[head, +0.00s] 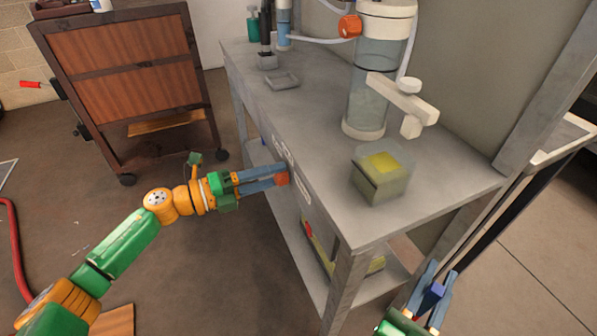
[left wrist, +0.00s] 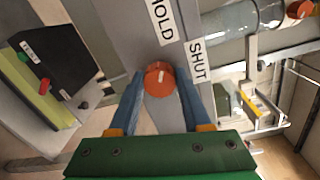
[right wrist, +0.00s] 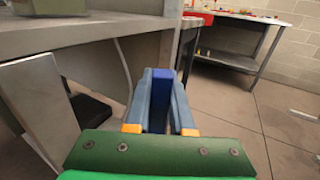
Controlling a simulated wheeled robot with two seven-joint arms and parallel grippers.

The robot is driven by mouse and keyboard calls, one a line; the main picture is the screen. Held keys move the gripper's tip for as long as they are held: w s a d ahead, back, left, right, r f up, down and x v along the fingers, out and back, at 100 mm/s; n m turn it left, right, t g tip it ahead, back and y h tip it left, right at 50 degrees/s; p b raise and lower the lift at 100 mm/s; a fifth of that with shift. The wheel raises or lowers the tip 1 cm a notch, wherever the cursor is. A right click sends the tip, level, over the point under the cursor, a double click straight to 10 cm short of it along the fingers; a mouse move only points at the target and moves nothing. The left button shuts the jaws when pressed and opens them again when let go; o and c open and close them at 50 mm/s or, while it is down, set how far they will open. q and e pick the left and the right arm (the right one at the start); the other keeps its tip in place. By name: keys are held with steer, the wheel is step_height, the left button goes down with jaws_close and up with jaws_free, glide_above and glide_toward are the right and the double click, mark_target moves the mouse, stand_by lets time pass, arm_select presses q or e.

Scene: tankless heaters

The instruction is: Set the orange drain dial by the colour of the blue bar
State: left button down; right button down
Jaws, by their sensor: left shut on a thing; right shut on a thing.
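The orange drain dial (head: 282,178) sits on the front edge of the grey bench. In the left wrist view the dial (left wrist: 158,80) has a short white mark on its face, beside the labels HOLD (left wrist: 162,22) and SHUT (left wrist: 196,62). My left gripper (head: 275,179) is shut on the dial, one blue finger on each side; its fingers show in the left wrist view (left wrist: 160,92). My right gripper (head: 435,287) is shut on a dark blue bar (right wrist: 160,98), held upright between its fingers beyond the bench's right end. The bar also shows in the head view (head: 437,291).
On the bench (head: 310,130) stand a clear cylinder (head: 370,90) with a beige handle (head: 402,98) and a box with a yellow top (head: 382,175). A lower shelf lies beneath. A wooden cabinet (head: 125,85) stands at the back left. Floor is clear before the bench.

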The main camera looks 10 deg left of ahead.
stand_by(0.3)
arm_select(q)
steer(key=shift+c, duration=1.8)
jaws_free()
steer(key=shift+a, duration=0.1)
steer(key=v, duration=1.2)
steer(key=shift+b, duration=0.45)
steer(key=shift+f, duration=0.1)
